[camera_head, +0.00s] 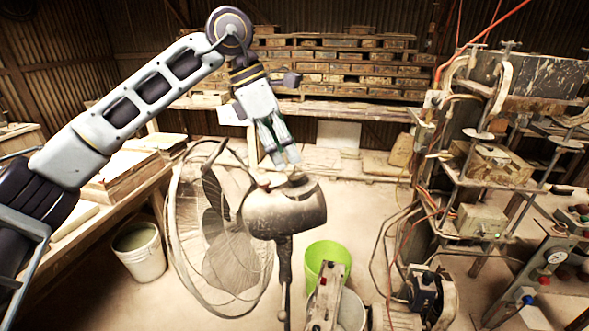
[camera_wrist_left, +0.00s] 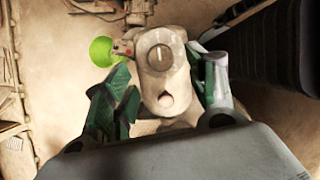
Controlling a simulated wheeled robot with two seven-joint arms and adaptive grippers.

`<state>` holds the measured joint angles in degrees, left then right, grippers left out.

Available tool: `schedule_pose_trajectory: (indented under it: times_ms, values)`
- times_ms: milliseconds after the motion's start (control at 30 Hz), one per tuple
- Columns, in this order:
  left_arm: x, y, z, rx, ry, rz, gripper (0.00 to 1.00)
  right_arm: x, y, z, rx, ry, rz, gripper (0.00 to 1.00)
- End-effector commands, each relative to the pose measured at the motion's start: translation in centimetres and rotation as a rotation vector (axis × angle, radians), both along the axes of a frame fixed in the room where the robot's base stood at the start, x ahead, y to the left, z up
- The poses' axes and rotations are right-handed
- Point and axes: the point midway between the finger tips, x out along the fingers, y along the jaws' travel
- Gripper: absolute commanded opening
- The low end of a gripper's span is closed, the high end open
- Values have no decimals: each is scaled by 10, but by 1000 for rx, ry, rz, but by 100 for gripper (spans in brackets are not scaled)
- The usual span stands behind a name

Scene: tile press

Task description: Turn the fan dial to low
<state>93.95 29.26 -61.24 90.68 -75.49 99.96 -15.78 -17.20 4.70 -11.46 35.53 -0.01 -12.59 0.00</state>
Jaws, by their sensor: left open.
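The pedestal fan (camera_head: 285,208) stands in the middle of the head view, with its round wire cage on the left and its dusty motor housing on the right. My left gripper (camera_head: 285,161) is open and points down just above the top of the housing. In the left wrist view, the fan dial (camera_wrist_left: 160,57) is a round grey knob on the pale housing, with a short upright line on it. It lies between the spread green-padded fingers of my left gripper (camera_wrist_left: 158,70). I cannot tell whether they touch it, and no speed labels are readable. My right gripper is not in view.
A lime-green bucket (camera_head: 328,262) stands on the floor beside the fan, and a white bucket (camera_head: 139,250) stands to its left. A large tile press (camera_head: 480,170) with hoses fills the right. Shelves of stacked tiles (camera_head: 340,65) line the back. Dusty floor lies between.

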Motion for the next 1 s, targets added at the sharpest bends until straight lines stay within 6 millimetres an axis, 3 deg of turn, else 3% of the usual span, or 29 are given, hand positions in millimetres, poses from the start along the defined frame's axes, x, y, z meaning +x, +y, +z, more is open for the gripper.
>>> schedule_pose_trajectory:
  times_ms: [500,900,1000]
  values:
    - [-1,-22,-52,0,1,-1,57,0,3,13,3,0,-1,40]
    - [0,-24,-57,-1,0,-1,57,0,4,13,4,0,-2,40]
    - [0,-24,-57,-1,0,-1,45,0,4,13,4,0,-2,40]
